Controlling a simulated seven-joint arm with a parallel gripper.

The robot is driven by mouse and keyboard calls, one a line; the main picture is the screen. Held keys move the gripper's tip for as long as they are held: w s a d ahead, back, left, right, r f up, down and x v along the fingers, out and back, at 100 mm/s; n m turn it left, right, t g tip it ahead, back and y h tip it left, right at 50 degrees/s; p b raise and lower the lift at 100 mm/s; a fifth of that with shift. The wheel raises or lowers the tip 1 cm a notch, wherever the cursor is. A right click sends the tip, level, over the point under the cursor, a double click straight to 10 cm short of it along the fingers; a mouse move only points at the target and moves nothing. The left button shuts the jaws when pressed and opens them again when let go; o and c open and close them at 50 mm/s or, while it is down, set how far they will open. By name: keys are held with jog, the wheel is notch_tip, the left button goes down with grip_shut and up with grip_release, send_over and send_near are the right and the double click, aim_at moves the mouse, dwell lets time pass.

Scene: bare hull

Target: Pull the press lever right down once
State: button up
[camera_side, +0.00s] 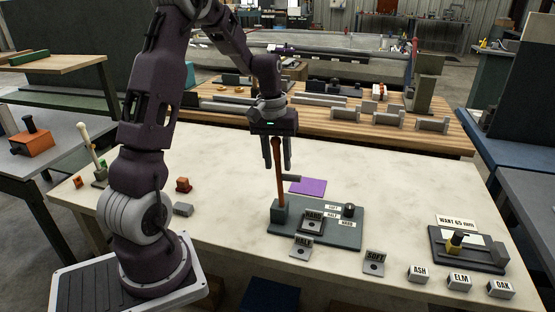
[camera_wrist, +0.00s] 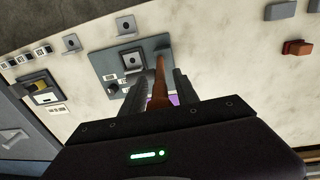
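The press lever (camera_side: 280,188) is an orange-brown rod standing nearly upright from a dark block at the left end of the grey-green press base (camera_side: 345,240). My gripper (camera_side: 277,168) points down over the lever's upper end. Its two fingers stand apart, one on each side of the rod, and look open with gaps beside it. The lever (camera_wrist: 160,82) also runs between the fingers in the wrist view. The lever's top is partly hidden by my gripper.
A purple sheet (camera_side: 308,186) lies behind the base. A gauge (camera_side: 468,249) and the ASH (camera_side: 419,274), ELM (camera_side: 459,281) and OAK (camera_side: 501,288) blocks stand at right.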

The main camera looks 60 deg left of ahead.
grip_shut()
dwell(1.4)
